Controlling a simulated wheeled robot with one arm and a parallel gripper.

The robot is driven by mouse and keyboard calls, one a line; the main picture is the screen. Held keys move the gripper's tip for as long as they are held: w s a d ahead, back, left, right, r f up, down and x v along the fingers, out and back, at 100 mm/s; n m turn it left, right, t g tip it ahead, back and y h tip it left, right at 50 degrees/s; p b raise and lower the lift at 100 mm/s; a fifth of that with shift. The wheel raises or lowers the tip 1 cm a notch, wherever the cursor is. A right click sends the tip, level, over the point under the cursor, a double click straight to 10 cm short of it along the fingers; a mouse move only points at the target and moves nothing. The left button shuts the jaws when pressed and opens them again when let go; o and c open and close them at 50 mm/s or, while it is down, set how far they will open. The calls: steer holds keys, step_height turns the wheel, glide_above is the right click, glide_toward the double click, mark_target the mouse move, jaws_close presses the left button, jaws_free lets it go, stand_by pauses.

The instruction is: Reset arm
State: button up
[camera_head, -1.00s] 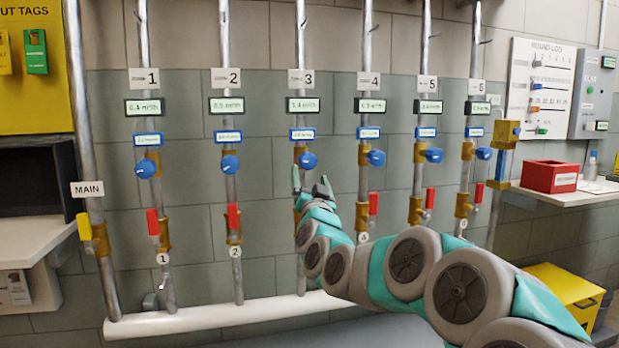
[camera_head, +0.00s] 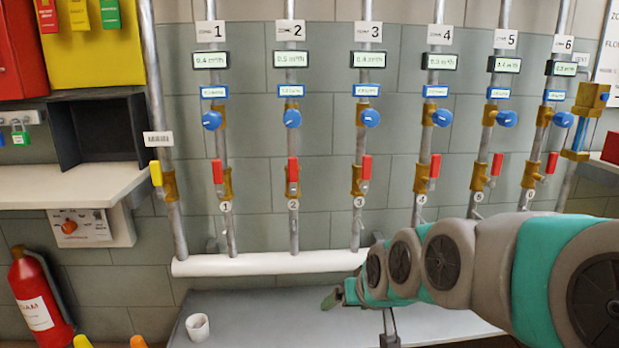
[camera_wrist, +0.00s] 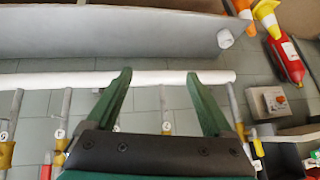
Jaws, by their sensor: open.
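My gripper (camera_head: 338,297) is at the lower middle of the head view, low in front of the white header pipe (camera_head: 222,266) and above a grey bench. In the wrist view its two green fingers (camera_wrist: 158,85) are spread wide with nothing between them. The white pipe (camera_wrist: 150,77) also crosses the wrist view behind the fingers. Several zone pipes with blue knobs (camera_head: 292,118) and red-handled valves (camera_head: 293,170) stand on the tiled wall. The zone 3 red handle (camera_head: 366,167) is upright and apart from my gripper.
The grey bench (camera_head: 240,315) holds a white cup (camera_head: 198,327). A red extinguisher (camera_head: 38,300) and cones (camera_head: 137,342) are at the lower left. A white shelf (camera_head: 70,186) with a dark open box (camera_head: 95,130) juts out at left.

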steer(key=s+d+f+g+h, duration=0.1)
steer(key=s+d+f+g, duration=0.2)
steer(key=s, duration=1.1)
steer(key=s+d+f+m+g+h, duration=0.1)
steer(key=s+d+f+g, duration=0.3)
steer(key=s, duration=1.1)
steer(key=shift+d+f+g+h, duration=0.2)
steer(key=shift+d+g+h, duration=0.2)
steer(key=shift+g, duration=0.5)
